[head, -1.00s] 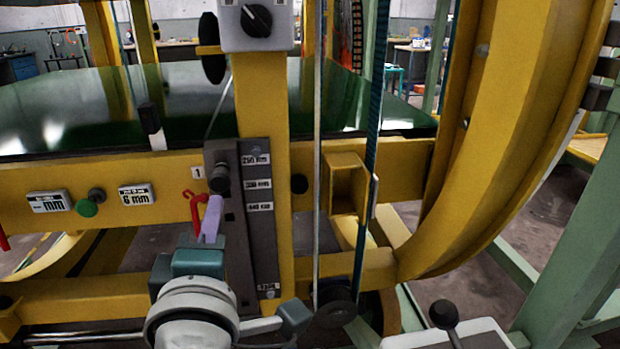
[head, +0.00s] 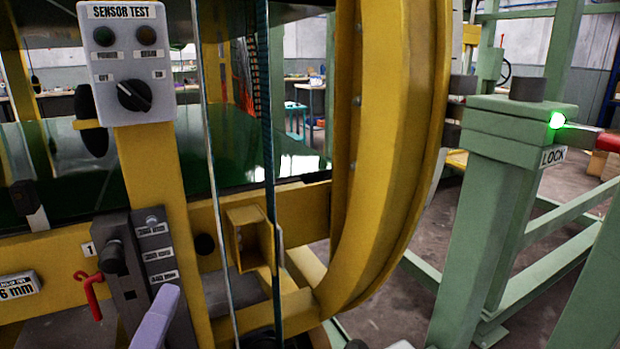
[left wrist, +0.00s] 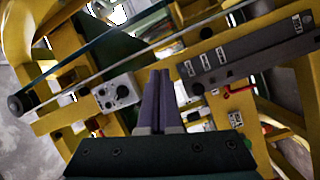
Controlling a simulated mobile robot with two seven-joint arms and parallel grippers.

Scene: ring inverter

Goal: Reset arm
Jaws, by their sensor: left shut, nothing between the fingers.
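My left gripper (head: 158,315) shows at the lower left of the head view, with lilac fingers pointing up. It is shut and empty, in front of the lower part of the dark lever plate (head: 160,252). In the left wrist view its two fingers (left wrist: 158,78) lie together with nothing between them. The black knob (head: 113,257) on the plate and its printed labels stand just above the gripper.
A grey SENSOR TEST box (head: 128,62) with a black dial tops the yellow post. A curved yellow ring (head: 392,150) stands in the middle. A green post (head: 490,200) with a lit green lamp (head: 557,120) and a LOCK label stands right. A red hook (head: 90,292) hangs left.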

